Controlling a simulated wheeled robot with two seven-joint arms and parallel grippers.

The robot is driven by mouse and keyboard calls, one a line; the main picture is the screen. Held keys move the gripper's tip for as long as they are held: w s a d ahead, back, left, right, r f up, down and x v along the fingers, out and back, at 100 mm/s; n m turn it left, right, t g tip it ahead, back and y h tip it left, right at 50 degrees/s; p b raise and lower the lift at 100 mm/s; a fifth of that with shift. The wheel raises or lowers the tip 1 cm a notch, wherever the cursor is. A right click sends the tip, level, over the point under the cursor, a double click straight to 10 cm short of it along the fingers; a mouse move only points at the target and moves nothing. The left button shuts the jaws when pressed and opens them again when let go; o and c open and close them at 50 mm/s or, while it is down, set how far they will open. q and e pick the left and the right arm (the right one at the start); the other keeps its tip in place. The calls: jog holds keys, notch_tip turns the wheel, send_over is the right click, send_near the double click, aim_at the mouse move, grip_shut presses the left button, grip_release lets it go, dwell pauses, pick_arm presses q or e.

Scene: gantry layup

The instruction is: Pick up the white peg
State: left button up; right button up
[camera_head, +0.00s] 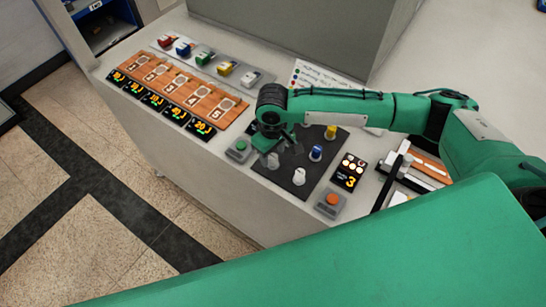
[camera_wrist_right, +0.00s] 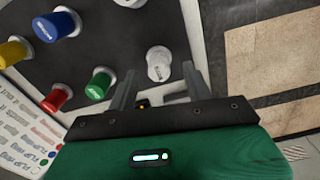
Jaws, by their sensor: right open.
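The white peg (camera_head: 299,176) stands upright near the front corner of the black mat (camera_head: 283,183). My right gripper (camera_head: 272,159) is over the left part of the mat, to the left of and behind the white peg in the head view. Its two fingers (camera_wrist_right: 158,75) are apart with nothing between them. My left gripper is not in view.
A blue peg (camera_head: 316,153) and a yellow peg (camera_head: 331,132) stand on the mat. Green (camera_wrist_right: 97,86) and red (camera_wrist_right: 57,97) pegs show in the wrist view. A green button (camera_head: 240,147) and an orange button (camera_head: 333,199) flank the mat. Numbered wooden boards (camera_head: 178,84) lie left.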

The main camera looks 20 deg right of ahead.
aim_at(274, 157)
jog(key=shift+d+f, duration=0.1)
jog(key=shift+f, duration=1.4)
jog(key=c, duration=1.1)
